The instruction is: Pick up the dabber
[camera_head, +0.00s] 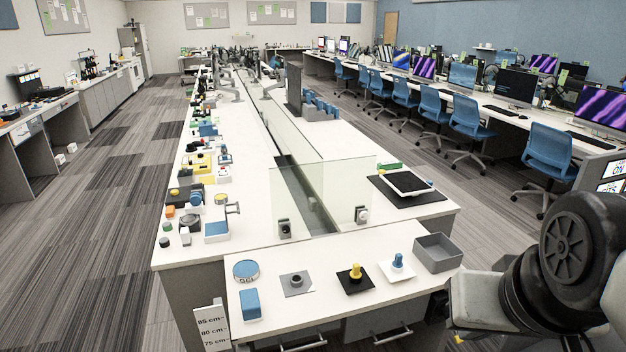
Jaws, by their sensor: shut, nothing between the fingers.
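I cannot tell for sure which thing is the dabber. Small candidates stand on the near white table: a yellow knobbed piece (355,271) on a black square plate, and a blue knobbed piece (398,261) on a white square base. Left of them a dark round piece (297,281) sits on a grey square plate. My arm's dark and grey links fill the lower right, to the right of the table. My gripper's fingers do not show, and none of these pieces is seen to be held.
On the near table are a round blue-topped tin marked GEL (246,270), a blue block (250,304) and an open grey bin (438,252) at the right. Clear upright panels (330,192) stand behind. A long bench with many small items runs back.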

